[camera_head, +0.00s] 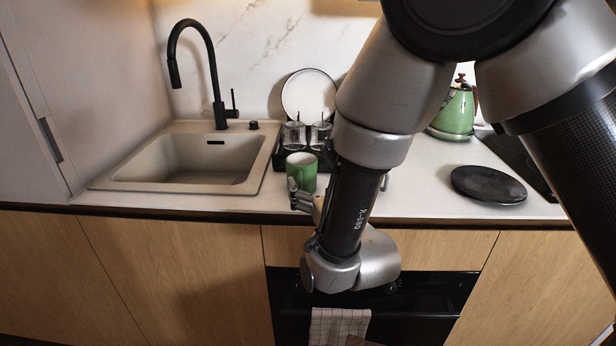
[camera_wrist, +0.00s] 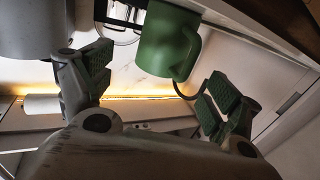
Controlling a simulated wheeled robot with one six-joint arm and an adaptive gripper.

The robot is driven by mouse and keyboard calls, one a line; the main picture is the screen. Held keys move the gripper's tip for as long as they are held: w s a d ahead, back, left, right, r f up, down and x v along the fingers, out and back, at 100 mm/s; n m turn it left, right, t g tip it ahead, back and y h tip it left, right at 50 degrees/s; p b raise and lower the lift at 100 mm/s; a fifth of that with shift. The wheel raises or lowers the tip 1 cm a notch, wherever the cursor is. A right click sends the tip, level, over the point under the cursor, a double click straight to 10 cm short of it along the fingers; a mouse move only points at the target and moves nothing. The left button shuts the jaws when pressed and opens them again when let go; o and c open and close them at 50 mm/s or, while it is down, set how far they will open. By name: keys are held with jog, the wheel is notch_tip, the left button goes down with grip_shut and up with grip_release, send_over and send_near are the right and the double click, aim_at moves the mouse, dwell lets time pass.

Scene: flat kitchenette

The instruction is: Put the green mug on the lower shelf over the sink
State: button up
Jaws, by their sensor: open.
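The green mug (camera_head: 301,173) stands upright on the counter, just right of the sink and in front of the black dish rack. In the wrist view the mug (camera_wrist: 168,42) shows large, its handle toward the right. My gripper (camera_wrist: 155,82) is open and empty, with its fingers spread to either side of the mug in that view. In the head view one finger shows by the mug's lower left side; my arm hides most of the gripper. I cannot tell whether it touches the mug. The shelf over the sink is outside the head view.
The sink (camera_head: 187,161) with a tall black faucet (camera_head: 214,78) is at the left. The dish rack (camera_head: 283,163) holds glasses (camera_head: 294,135) and a white plate (camera_head: 308,95). A green kettle (camera_head: 455,112) and a black round plate (camera_head: 488,185) are at the right.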

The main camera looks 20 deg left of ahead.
aim_at(307, 174)
jog(key=x, duration=0.7)
jog(key=shift+w+a+f, duration=0.15)
jog(key=shift+a, duration=0.15)
jog(key=shift+c, duration=0.5)
jog(key=c, duration=1.3)
